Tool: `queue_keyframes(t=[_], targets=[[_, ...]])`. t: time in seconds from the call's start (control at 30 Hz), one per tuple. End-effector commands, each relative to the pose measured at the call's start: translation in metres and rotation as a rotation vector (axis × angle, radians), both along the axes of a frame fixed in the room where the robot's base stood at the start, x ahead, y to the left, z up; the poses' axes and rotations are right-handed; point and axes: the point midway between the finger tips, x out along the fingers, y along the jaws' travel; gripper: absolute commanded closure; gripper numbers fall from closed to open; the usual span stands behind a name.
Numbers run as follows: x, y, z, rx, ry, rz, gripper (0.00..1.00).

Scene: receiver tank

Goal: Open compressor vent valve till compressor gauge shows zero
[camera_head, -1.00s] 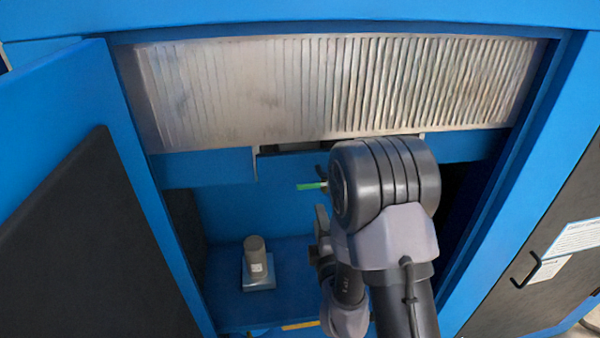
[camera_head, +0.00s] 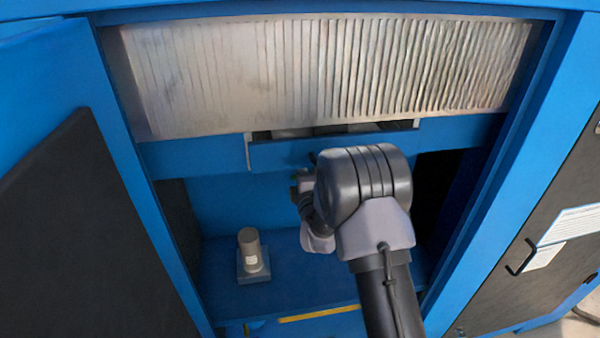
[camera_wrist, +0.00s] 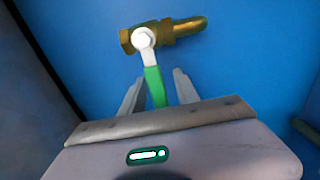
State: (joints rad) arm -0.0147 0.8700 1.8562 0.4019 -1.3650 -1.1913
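The vent valve is a brass body (camera_wrist: 180,28) with a pale pivot nut and a lever with a green grip (camera_wrist: 154,85), seen in the wrist view against a blue panel. The lever points toward my gripper, crosswise to the brass body. My gripper (camera_wrist: 160,84) is open, with one finger on each side of the green grip and small gaps showing between. In the head view my gripper (camera_head: 303,184) is inside the cabinet, mostly behind my wrist, and the valve is hidden there. No compressor gauge is visible in either view.
A ribbed metal panel (camera_head: 330,70) spans the top of the opening, above a blue crossbar (camera_head: 280,155). An open door (camera_head: 80,220) stands at the left. A grey cylinder on a base (camera_head: 251,250) stands on the cabinet floor.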

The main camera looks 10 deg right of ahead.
Motion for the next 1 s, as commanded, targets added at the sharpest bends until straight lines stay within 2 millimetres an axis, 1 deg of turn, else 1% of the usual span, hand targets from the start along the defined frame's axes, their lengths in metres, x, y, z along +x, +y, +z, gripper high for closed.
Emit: queue_keyframes(t=[0.17,0.37,1.0], targets=[[-0.0001,0.0000,0.0002,0.000,0.000,0.000,0.63],[-0.0003,0.0000,0.0002,0.000,0.000,0.000,1.00],[-0.0006,-0.0001,-0.0001,0.000,0.001,0.000,1.00]])
